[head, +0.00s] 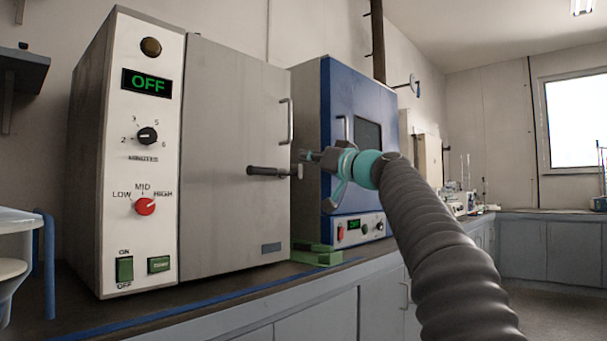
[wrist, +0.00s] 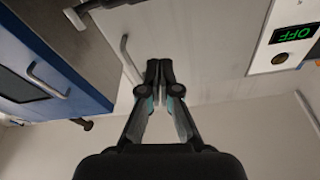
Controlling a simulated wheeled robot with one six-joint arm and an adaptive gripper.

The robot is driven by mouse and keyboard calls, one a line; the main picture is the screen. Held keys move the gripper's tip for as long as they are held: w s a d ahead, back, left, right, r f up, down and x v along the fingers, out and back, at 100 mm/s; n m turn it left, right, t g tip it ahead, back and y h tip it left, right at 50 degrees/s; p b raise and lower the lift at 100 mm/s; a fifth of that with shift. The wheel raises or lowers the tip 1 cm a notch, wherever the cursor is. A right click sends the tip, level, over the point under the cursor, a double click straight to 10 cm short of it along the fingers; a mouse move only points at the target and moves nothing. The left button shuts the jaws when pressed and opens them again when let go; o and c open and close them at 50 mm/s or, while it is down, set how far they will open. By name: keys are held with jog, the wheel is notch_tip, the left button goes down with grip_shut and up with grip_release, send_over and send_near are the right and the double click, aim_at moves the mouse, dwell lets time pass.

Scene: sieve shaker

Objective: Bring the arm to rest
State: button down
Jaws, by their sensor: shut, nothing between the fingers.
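My gripper (head: 308,156) is in front of the right edge of the grey cabinet's door in the head view, at about the height of its dark horizontal handle (head: 268,171). In the wrist view the two fingers (wrist: 160,66) meet at their tips with nothing between them. The grey cabinet (head: 235,130) has a shut door, a display reading OFF (head: 148,83) and a red knob (head: 145,206). In the wrist view, which is upside down, the door (wrist: 205,40) lies behind the fingers. I cannot tell how far the fingertips are from it.
A blue-fronted cabinet (head: 336,91) with a dark window stands to the right, close to my gripper in the picture. A green block (head: 316,257) lies on the counter (head: 225,316) between the cabinets. The room at the right has open floor.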

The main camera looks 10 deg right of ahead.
jog(key=w+d+f+m+g+h, duration=0.1)
jog(key=w+f+m+g+h, duration=0.1)
jog(key=f, duration=0.7)
jog(key=w+d+f+m+g+h, duration=0.1)
jog(key=w+f+m+h, duration=0.15)
jog(key=f, duration=0.55)
jog(key=s+d+f+m+g+h+p, duration=0.1)
jog(key=s+f+m+g+h+p, duration=0.15)
jog(key=s+f, duration=0.75)
jog(key=s+d+f+g+h+p, duration=0.2)
jog(key=s+f+g, duration=0.1)
jog(key=s+f, duration=0.65)
jog(key=s+d+f+g+h+p, duration=0.25)
jog(key=s+f, duration=0.45)
jog(key=s, duration=0.6)
jog(key=s+n+h+p, duration=0.1)
jog(key=s+p, duration=0.2)
jog(key=s, duration=1)
jog(key=shift+s+a+n+t, duration=0.15)
jog(key=shift+s+n+t, duration=0.15)
jog(key=shift+s+n, duration=0.1)
